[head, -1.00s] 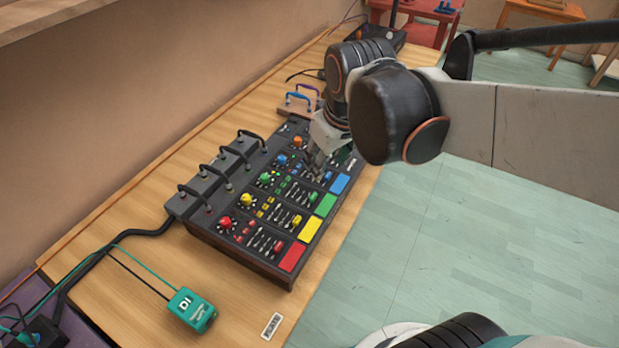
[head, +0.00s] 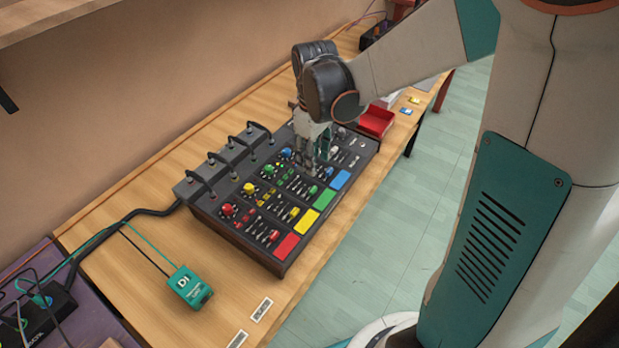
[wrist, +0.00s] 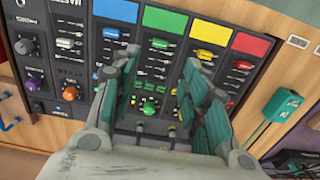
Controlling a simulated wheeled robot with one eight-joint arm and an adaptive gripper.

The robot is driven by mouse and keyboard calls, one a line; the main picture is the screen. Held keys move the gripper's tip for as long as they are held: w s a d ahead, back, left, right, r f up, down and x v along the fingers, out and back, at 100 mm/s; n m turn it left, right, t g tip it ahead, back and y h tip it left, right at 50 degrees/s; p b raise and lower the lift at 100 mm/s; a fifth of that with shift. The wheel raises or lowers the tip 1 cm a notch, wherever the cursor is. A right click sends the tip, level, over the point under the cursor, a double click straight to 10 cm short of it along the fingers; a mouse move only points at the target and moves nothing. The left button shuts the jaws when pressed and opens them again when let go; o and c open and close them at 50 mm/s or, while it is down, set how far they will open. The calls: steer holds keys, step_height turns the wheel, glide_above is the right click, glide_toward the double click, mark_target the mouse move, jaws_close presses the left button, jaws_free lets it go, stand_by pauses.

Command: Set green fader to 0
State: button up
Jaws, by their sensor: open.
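The black mixer (head: 232,229) lies on the wooden table, with red, yellow, green and blue channel strips. The green fader (wrist: 160,44) has a green cap at the end of its slot near the green label (wrist: 165,19); in the head view the cap (head: 312,190) shows just below my gripper. The green knob (wrist: 150,106) is at the strip's other end. My gripper (wrist: 160,62) is open and empty above the mixer. In the wrist view its two fingers straddle the green strip, with the green cap between the tips. Whether they touch the panel is unclear.
A teal DI box (head: 190,287) lies on the table (head: 140,268) left of the mixer. Black cables and plugs rise along the mixer's back edge. A red tray (head: 376,121) stands beyond the mixer. Neighbouring yellow (wrist: 204,55) and blue fader caps (wrist: 111,33) are close to the fingers.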

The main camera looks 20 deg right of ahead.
mark_target(313, 189)
step_height(313, 189, down, 11)
steer(key=b, duration=0.4)
steer(key=shift+f, duration=0.2)
jaws_close()
